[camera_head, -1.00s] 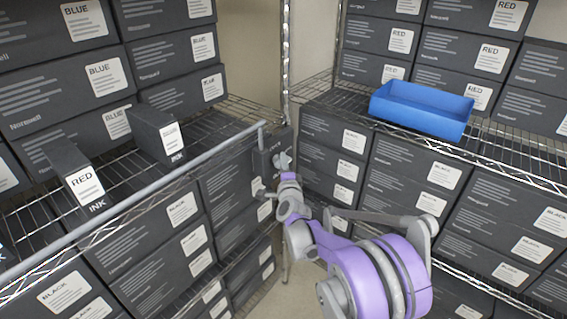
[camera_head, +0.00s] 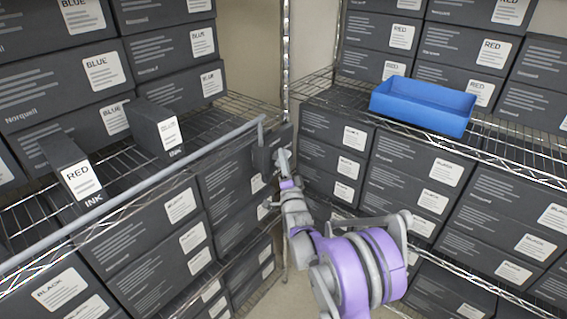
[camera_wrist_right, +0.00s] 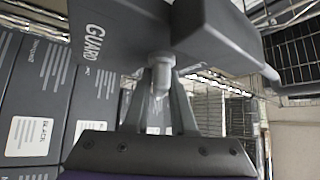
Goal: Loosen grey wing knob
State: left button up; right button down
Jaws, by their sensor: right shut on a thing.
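The grey wing knob (camera_wrist_right: 160,68) shows in the right wrist view, below a dark block marked GUARD (camera_wrist_right: 97,38). My right gripper (camera_wrist_right: 160,80) has its two fingers on either side of the knob and is shut on it. In the head view my right gripper (camera_head: 283,160) is at the dark guard block (camera_head: 264,157), near the far end of the grey rail (camera_head: 150,183). The knob is too small and covered to make out there. My left gripper is not in view.
Wire shelves hold dark boxes labelled BLUE, RED and BLACK. A blue bin (camera_head: 422,106) sits on the right shelf. Two small INK boxes (camera_head: 157,130) stand on the left shelf behind the rail. A metal post (camera_head: 286,60) stands in the corner close to my gripper.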

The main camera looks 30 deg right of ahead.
jog(key=n+t+y+b, duration=0.1)
jog(key=n+t+b, duration=0.1)
jog(key=n, duration=0.1)
jog(key=shift+f+n+y, duration=0.25)
jog(key=shift+n+y, duration=0.05)
jog(key=shift+y, duration=0.1)
jog(key=n+t+y+b, duration=0.1)
jog(key=n+y, duration=0.1)
jog(key=n, duration=0.1)
jog(key=n+t+y+b, duration=0.1)
jog(key=n+y, duration=0.1)
jog(key=shift+n+t, duration=0.4)
jog(key=n+y+b, duration=0.1)
jog(key=n+y, duration=0.3)
jog(key=n, duration=0.1)
jog(key=shift+r+t+y, duration=0.1)
jog(key=shift+t+y, duration=0.2)
jog(key=shift+t, duration=0.1)
jog(key=shift+r+n+g+y+b, duration=0.1)
jog(key=shift+n+g+y+b, duration=0.45)
jog(key=shift+n+y, duration=3)
jog(key=shift+n+g+y, duration=0.35)
jog(key=shift+n, duration=0.1)
jog(key=c, duration=0.8)
grip_release()
